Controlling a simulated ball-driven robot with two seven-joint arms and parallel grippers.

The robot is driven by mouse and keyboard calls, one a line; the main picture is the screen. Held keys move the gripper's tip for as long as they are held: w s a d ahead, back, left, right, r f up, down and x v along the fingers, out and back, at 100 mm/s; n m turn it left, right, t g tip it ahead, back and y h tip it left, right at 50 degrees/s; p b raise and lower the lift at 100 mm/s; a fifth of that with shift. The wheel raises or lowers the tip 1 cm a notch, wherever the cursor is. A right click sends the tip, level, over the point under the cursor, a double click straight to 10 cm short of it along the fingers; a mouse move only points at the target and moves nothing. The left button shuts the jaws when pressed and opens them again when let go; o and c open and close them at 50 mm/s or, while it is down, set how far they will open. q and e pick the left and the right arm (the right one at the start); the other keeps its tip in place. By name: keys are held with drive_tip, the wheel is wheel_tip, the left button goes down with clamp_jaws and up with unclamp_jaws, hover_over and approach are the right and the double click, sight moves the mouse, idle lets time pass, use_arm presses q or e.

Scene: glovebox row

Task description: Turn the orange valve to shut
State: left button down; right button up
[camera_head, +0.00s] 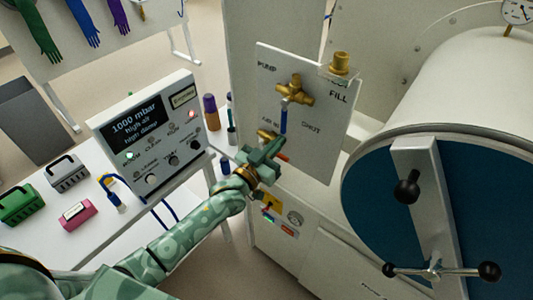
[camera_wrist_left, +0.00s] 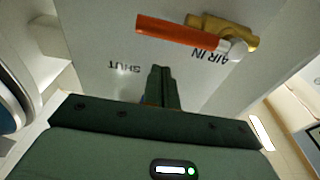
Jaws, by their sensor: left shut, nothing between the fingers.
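The orange valve (camera_head: 283,157) is a lever on a brass body below the AIR IN label on the white panel. In the head view only a short end of it shows past my left gripper. In the left wrist view the orange lever (camera_wrist_left: 178,31) extends left from the brass body (camera_wrist_left: 228,32), toward the side of the SHUT label (camera_wrist_left: 124,67). My left gripper (camera_head: 277,146) is shut and empty, close to the lever. In the wrist view its fingertips (camera_wrist_left: 160,70) are below the lever with a visible gap in the picture; contact cannot be told. My right gripper is not in view.
A blue-handled brass pump valve (camera_head: 293,92) is above on the same panel (camera_head: 325,150). A round chamber door (camera_head: 375,225) with black knobs stands right. A control box (camera_head: 150,130) and small cases (camera_head: 68,172) are on the left table.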

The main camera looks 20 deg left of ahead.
use_arm(q)
drive_tip(key=shift+s+a+f, duration=0.1)
drive_tip(key=shift+s+f, duration=0.1)
drive_tip(key=shift+f, duration=0.65)
drive_tip(key=shift+s+a+f, duration=0.1)
drive_tip(key=shift+s+f, duration=0.1)
drive_tip(key=shift+f, duration=0.6)
drive_tip(key=shift+s+d+f+m+b, duration=0.1)
drive_tip(key=shift+f+m+b, duration=0.35)
drive_tip(key=shift+m, duration=0.35)
drive_tip(key=w+a+f+m+g+h+b, duration=0.1)
drive_tip(key=a+f+m+b, duration=0.3)
drive_tip(key=m, duration=1.4)
drive_tip(key=shift+w+f+g+h+b, duration=0.3)
drive_tip(key=shift+f+g+b, duration=0.6)
drive_tip(key=shift+f, duration=0.6)
drive_tip(key=shift+a, duration=0.1)
